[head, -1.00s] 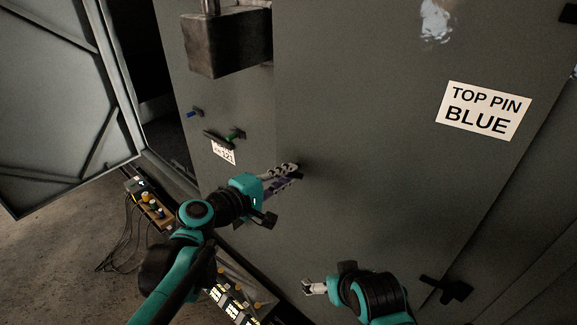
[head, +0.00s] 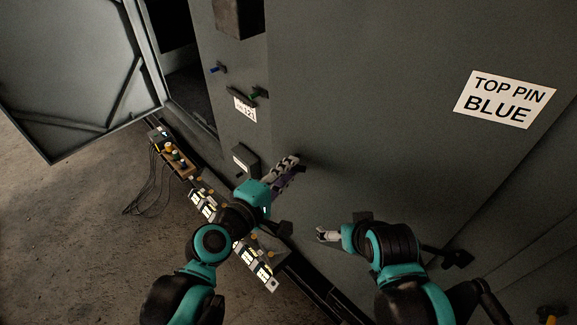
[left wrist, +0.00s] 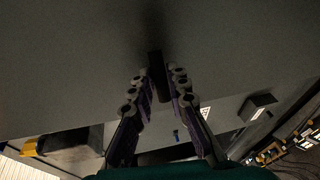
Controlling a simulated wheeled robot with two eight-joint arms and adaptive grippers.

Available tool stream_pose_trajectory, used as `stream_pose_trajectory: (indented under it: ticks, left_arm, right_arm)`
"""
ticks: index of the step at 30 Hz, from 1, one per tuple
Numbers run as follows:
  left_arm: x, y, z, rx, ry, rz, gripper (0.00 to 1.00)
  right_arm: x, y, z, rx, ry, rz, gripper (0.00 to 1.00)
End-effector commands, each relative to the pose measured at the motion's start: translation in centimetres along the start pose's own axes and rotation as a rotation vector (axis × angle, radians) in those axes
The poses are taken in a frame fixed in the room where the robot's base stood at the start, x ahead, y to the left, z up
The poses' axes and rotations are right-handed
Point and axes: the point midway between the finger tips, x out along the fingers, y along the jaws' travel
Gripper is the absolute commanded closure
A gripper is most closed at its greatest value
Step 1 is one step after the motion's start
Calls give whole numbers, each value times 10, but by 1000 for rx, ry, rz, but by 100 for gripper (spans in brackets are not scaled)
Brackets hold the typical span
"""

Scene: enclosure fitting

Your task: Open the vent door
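The vent door (head: 370,100) is a large grey panel with a "TOP PIN BLUE" label (head: 505,99). It looks closed. My left gripper (head: 290,165) is at the door's lower left. In the left wrist view, a dark bar handle (left wrist: 156,70) stands between my left fingertips (left wrist: 160,82).
Another enclosure door (head: 75,75) stands open at far left. Several small devices (head: 203,203) line the base. Floor at lower left is clear.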

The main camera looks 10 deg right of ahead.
Motion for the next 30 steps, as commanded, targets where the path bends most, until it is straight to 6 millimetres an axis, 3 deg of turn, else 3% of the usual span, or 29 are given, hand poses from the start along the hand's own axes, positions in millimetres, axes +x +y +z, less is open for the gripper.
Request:
stream_pose_trajectory:
  ticks: [14,30]
  left_arm:
    - [-4,1,-1,0,2,0,65]
    - [-65,0,-1,-1,2,0,65]
  right_arm:
    - [0,0,0,0,0,0,0]
    - [0,0,0,0,0,0,0]
